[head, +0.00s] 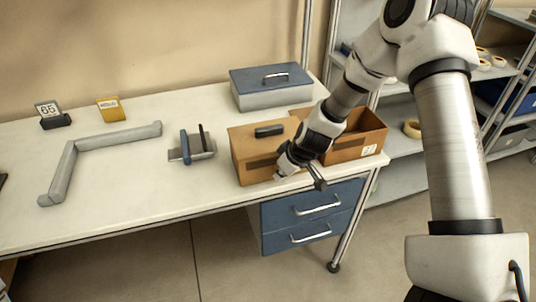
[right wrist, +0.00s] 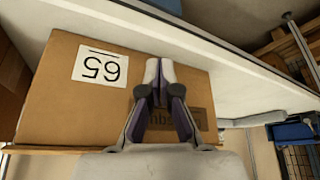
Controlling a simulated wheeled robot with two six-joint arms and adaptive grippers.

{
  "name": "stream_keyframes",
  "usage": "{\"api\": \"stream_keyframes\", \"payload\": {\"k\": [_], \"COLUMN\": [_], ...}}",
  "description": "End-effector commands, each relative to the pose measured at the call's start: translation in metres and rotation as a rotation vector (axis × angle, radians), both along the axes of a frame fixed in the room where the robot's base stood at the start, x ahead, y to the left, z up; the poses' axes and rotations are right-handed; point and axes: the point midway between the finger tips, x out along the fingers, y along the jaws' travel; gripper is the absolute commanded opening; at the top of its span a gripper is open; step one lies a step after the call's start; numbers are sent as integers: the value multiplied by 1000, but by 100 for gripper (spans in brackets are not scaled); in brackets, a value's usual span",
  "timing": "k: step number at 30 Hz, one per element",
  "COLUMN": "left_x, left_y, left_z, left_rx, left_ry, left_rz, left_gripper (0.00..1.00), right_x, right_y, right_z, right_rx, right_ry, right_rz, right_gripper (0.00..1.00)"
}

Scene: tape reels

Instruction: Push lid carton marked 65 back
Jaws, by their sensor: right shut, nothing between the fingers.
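The carton marked 65 is a brown box (head: 250,150) with a dark grip on its top, standing near the right front of the white table. In the right wrist view its cardboard face (right wrist: 55,105) fills the left and middle, with a white label reading 65 upside down. My right gripper (head: 281,176) is at the carton's front right, partly hiding it. In the right wrist view the right gripper's fingers (right wrist: 158,65) are shut and empty in front of the carton face. I cannot tell whether they touch it. My left gripper is not in view.
An open brown carton (head: 371,138) stands just right of it. A grey box with blue lid (head: 270,88) is behind. A grey angled bar (head: 100,143), a small tool holder (head: 193,147) and a 65 card (head: 48,110) are to the left. Blue drawers (head: 310,212) hang below the table.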

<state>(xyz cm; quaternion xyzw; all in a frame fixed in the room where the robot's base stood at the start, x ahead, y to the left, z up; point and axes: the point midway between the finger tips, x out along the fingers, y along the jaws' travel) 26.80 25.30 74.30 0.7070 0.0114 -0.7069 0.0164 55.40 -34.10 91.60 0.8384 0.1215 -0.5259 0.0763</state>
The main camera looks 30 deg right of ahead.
Motion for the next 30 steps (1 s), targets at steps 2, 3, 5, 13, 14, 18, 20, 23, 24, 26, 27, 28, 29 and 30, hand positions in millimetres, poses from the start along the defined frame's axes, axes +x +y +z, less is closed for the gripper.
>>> {"api": "stream_keyframes", "payload": {"k": [2,3,5,13,14,18,20,23,24,26,27,28,29,30], "left_x": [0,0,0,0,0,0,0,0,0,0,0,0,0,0], "left_y": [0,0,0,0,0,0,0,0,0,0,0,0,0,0], "left_z": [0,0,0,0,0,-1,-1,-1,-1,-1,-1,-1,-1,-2], "left_rx": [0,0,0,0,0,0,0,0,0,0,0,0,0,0], "left_ry": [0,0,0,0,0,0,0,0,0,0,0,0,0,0], "left_rz": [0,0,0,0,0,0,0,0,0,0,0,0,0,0], "left_gripper": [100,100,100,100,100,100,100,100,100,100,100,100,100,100], "right_x": [4,6,9,22,24,31,34,38,40,43,45,47,48,50], "right_y": [-1,-2,-2,-5,-6,-7,-8,-9,-10,-11,-11,-11,-12,-12], "right_z": [0,0,0,0,0,0,0,0,-1,0,0,0,0,0], "right_rx": [-1,0,0,-1,-1,0,0,0,0,-1,-1,-1,-1,0], "right_ry": [-1,0,0,0,0,0,0,0,1,0,0,0,0,0], "right_rz": [0,0,0,0,0,0,-1,-1,0,0,0,0,0,0], "right_gripper": [0,0,0,0,0,0,0,0,0,0,0,0,0,0]}}
